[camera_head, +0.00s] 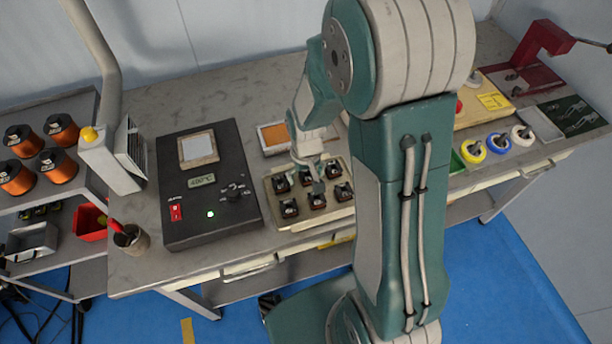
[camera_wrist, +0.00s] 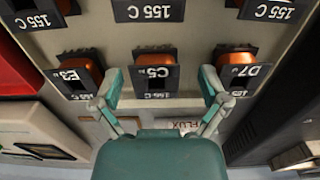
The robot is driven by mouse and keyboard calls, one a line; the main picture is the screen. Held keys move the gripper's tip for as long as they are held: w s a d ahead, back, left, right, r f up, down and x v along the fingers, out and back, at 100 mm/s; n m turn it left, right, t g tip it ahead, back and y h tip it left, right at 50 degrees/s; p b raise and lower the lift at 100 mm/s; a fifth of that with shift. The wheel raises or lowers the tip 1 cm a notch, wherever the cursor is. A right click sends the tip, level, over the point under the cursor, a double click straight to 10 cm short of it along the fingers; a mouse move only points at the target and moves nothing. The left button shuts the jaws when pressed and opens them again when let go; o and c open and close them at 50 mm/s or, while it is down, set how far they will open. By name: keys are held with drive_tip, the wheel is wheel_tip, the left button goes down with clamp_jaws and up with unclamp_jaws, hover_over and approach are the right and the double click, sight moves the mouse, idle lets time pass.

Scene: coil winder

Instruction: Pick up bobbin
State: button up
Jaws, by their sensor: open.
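Several small dark bobbins with orange windings (camera_wrist: 155,55) stand in a pale tray (camera_wrist: 190,20) in the wrist view. The near row carries the labels E3 (camera_wrist: 80,75), C5 (camera_wrist: 153,76) and D7 (camera_wrist: 238,70). The same tray (camera_head: 288,223) is on the bench in the head view, with bobbins in two rows. My gripper (camera_wrist: 160,80) is open and empty. Its fingers appear on either side of the C5 bobbin in the wrist view; whether they touch it I cannot tell. In the head view my gripper (camera_head: 308,172) hangs over the tray, and its fingertips are hard to make out.
A black control box (camera_head: 200,215) with a lit display stands left of the tray. An orange-topped panel (camera_head: 276,135) lies behind it. Coloured spools (camera_head: 474,151) and a red vise-like tool (camera_head: 545,40) are to the right. Copper reels (camera_head: 60,130) stand on the left shelf.

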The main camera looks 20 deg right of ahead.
drive_tip(key=shift+d, duration=0.2)
drive_tip(key=c, duration=1.2)
drive_tip(key=shift+c, duration=0.2)
drive_tip(key=shift+r, duration=0.15)
drive_tip(key=shift+a+r, duration=0.1)
drive_tip(key=shift+r, duration=0.15)
wheel_tip(320, 180, up, 3)
drive_tip(key=shift+f, duration=0.2)
drive_tip(key=s+a+r, duration=0.6)
drive_tip(key=s+r, duration=0.3)
drive_tip(key=s, duration=0.3)
drive_tip(key=shift+s+a+r, duration=0.2)
drive_tip(key=shift+a+r, duration=0.1)
drive_tip(key=shift+r, duration=0.05)
